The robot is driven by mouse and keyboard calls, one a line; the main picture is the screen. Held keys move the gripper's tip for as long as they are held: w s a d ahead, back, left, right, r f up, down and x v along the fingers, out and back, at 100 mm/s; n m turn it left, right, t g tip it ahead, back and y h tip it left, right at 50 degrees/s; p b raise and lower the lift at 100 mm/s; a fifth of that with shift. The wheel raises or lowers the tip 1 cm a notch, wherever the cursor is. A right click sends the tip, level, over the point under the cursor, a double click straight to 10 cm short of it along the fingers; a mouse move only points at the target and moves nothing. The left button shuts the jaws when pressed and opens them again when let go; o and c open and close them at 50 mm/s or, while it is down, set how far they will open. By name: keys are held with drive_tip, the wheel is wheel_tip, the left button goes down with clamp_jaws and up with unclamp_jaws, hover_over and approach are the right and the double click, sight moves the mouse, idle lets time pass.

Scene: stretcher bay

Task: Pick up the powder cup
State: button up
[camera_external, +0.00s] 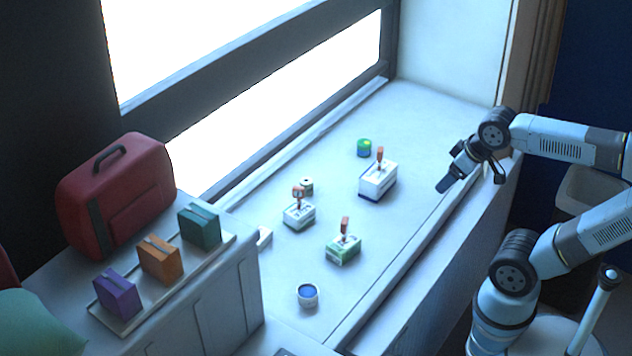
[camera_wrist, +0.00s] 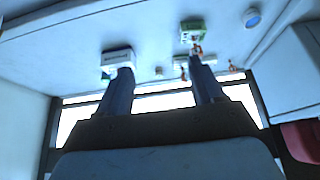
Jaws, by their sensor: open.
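My gripper (camera_external: 472,182) is over the counter's right edge, open and empty, well apart from the cup. Its two spread fingers show in the wrist view (camera_wrist: 161,75). A green-blue round jar (camera_external: 364,147) and a small round tin (camera_external: 306,184) also stand on the counter.
A red case (camera_external: 117,195) and three coloured packs are at left. The counter around the cup is clear.

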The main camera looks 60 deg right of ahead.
drive_tip(key=shift+o, duration=0.4)
drive_tip(key=o, duration=0.3)
